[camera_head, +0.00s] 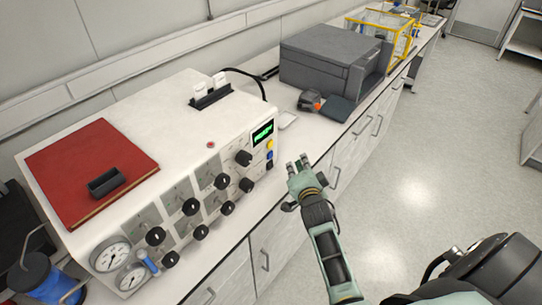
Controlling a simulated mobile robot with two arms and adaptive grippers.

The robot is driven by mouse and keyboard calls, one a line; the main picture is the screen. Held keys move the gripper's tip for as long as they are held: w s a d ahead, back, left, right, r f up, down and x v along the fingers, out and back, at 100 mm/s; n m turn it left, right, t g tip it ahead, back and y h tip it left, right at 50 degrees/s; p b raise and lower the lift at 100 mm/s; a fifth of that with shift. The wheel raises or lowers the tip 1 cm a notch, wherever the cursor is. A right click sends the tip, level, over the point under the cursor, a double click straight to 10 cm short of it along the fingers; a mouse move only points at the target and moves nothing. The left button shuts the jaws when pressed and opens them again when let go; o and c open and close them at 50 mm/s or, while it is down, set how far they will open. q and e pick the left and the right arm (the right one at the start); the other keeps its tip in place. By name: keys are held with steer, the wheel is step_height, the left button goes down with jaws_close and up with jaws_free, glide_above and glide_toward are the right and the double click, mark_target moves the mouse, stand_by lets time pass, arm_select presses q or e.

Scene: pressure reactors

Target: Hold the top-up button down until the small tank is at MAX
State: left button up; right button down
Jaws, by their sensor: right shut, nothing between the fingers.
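The white machine (180,130) stands on the bench, with a green-lit display (262,133) at the right end of its front panel. Below the display are a yellow button (270,143), a blue button (270,155) and a dark part beneath. I cannot tell which is the top-up button. I cannot make out a small tank or a MAX mark. My right gripper (299,162) is shut and empty, in front of the bench edge and to the right of the buttons, apart from them. My left gripper is not in view.
Several black knobs (191,207) and two round gauges (110,255) line the panel. A red book (92,170) with a black tray (107,182) lies on top. A grey printer (325,62) and an orange-black tool (309,101) stand further along the bench.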

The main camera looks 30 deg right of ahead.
mark_target(270, 155)
stand_by(0.8)
steer(key=shift+s+d+f+n+t+h+b, duration=0.25)
steer(key=shift+s+f+n+t+b, duration=0.35)
steer(key=shift+n+b, duration=1.95)
steer(key=shift+s+d+f+n+t+h+b, duration=0.15)
steer(key=shift+s+f+n+t+h+b, duration=0.3)
steer(key=shift+n, duration=4.05)
steer(key=shift+s+d+f+n+t+h+b, duration=0.15)
steer(key=shift+s+f+n+t+b, duration=0.95)
steer(key=shift+n, duration=2.45)
steer(key=shift+w+r+g+b, duration=0.35)
steer(key=shift+r+g+b, duration=0.1)
steer(key=shift+g, duration=0.1)
steer(key=w+a, duration=0.1)
steer(key=w, duration=0.3)
steer(key=w+a+b, duration=0.1)
steer(key=w, duration=0.1)
steer(key=shift+w+a, duration=0.25)
steer(key=shift+a, duration=0.1)
steer(key=shift+w+a, duration=0.3)
steer(key=shift+w, duration=0.5)
